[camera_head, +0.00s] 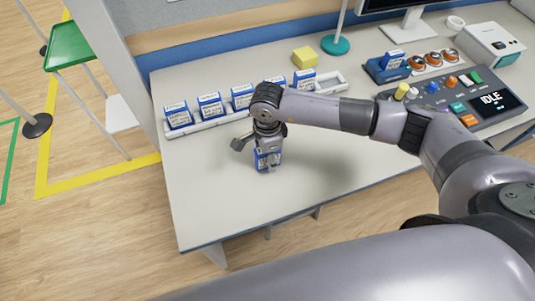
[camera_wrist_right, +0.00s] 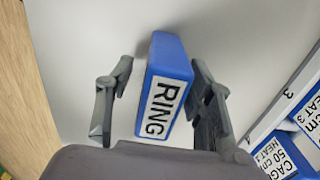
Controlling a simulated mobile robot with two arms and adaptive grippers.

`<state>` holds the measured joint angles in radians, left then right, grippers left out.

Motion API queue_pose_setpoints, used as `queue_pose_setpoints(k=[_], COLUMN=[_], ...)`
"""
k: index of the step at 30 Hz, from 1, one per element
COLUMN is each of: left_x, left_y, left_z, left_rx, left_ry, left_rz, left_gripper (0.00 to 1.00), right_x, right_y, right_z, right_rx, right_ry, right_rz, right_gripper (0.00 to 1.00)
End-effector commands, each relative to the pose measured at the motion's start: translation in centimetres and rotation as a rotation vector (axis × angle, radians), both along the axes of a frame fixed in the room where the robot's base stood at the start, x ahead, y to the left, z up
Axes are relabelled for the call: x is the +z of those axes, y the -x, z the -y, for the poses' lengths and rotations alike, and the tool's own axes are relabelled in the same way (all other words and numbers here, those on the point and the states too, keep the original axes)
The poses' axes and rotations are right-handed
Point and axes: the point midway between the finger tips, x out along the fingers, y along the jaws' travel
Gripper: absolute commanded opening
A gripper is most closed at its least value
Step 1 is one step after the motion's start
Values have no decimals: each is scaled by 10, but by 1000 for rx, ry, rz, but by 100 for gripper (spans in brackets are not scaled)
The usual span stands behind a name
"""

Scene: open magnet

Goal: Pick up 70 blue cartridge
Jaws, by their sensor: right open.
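A blue cartridge (camera_head: 266,158) with a white label stands alone on the table, in front of the rack. It also shows in the right wrist view (camera_wrist_right: 165,88), where its label reads "RING"; I cannot read a 70 on it. My right gripper (camera_head: 268,163) reaches down over this cartridge. In the wrist view its fingers (camera_wrist_right: 162,70) are open, one on each side of the cartridge, with a clear gap on the left and a smaller one on the right. The gripper partly hides the cartridge in the head view. My left gripper is not in view.
A white rack (camera_head: 213,123) with several blue cartridges (camera_head: 210,104) stands behind. The table front (camera_head: 210,205) is clear.

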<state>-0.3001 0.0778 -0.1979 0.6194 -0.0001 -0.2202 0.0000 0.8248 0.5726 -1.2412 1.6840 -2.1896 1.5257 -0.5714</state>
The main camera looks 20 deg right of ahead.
Motion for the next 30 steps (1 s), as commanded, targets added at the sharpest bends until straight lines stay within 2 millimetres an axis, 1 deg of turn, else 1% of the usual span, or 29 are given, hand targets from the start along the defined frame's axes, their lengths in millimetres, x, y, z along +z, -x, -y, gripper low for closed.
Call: queue_pose_setpoints(k=[4, 26, 30], left_x=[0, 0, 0], left_y=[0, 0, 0], left_z=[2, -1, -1], left_rx=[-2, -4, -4], left_ry=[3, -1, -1], left_rz=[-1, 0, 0], left_gripper=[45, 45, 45], right_x=[0, 0, 1], right_y=[0, 0, 0], right_z=[0, 0, 0], right_rx=[0, -1, -1], right_ry=[0, 0, 0], right_rz=[0, 0, 0], right_gripper=[48, 0, 0])
